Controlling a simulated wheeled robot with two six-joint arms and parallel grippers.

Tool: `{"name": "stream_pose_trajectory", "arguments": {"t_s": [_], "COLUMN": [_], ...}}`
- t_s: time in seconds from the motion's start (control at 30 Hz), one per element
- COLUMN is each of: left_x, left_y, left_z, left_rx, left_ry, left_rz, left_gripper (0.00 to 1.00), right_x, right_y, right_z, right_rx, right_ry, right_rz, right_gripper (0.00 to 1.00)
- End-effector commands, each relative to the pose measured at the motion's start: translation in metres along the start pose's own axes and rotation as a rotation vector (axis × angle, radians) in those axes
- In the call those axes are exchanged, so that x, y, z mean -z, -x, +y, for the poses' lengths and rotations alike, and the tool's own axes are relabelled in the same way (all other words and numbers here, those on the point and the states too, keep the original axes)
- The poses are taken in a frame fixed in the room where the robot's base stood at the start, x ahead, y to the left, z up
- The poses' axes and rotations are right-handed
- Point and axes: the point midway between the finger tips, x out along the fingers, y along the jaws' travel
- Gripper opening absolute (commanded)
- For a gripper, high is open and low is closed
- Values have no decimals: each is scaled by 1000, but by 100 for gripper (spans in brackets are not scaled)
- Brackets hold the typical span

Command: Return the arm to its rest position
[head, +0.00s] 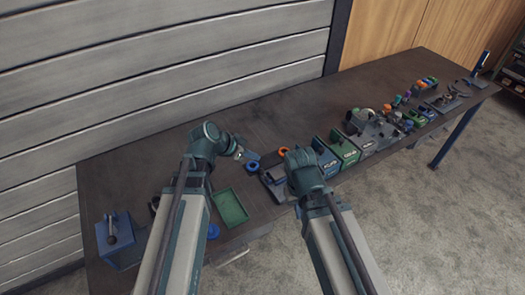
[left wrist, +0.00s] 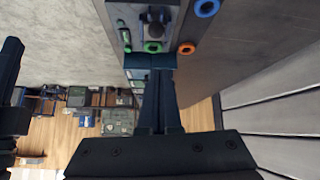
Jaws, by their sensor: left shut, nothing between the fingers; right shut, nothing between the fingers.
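My left gripper (head: 252,157) points right over the table from its teal wrist in the head view. In the left wrist view its fingers (left wrist: 153,65) are together with nothing between them, and their tips overlap the view of a fixture further off. My right arm reaches up from the bottom of the head view, and its wrist (head: 303,168) hides the gripper there. A dark shape at the left edge of the left wrist view looks like my right gripper (left wrist: 13,48), shut and empty.
The long dark table (head: 150,170) holds a blue box (head: 118,238), a green tray (head: 231,207), a blue ring (head: 251,167), an orange ring (head: 283,151) and a dark fixture (head: 272,181). Bins (head: 345,148) and several small parts crowd its far right. A slatted wall (head: 160,70) stands behind.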

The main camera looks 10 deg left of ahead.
Motion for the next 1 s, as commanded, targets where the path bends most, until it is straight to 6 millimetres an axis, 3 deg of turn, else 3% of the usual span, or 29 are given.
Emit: {"name": "stream_pose_trajectory", "arguments": {"t_s": [0.03, 0.17, 0.73, 0.87, 1.0], "left_x": [0, -4, -6, -17, -47], "left_y": [14, 24, 22, 10, -2], "left_z": [1, 0, 2, 32, 83], "left_rx": [2, 0, -5, -37, -28], "left_ry": [2, 0, 3, 48, 156], "left_rz": [1, 0, -8, -120, -369], "left_gripper": [0, 0, 0, 0, 0], "right_x": [-1, -1, -1, -1, -1], "right_y": [10, 15, 14, 13, 12], "right_z": [1, 2, 1, 1, 1], "right_rx": [0, 0, 0, 0, 0], "right_ry": [0, 1, 1, 1, 1], "right_rz": [0, 0, 0, 0, 0], "right_gripper": [0, 0, 0, 0, 0]}}
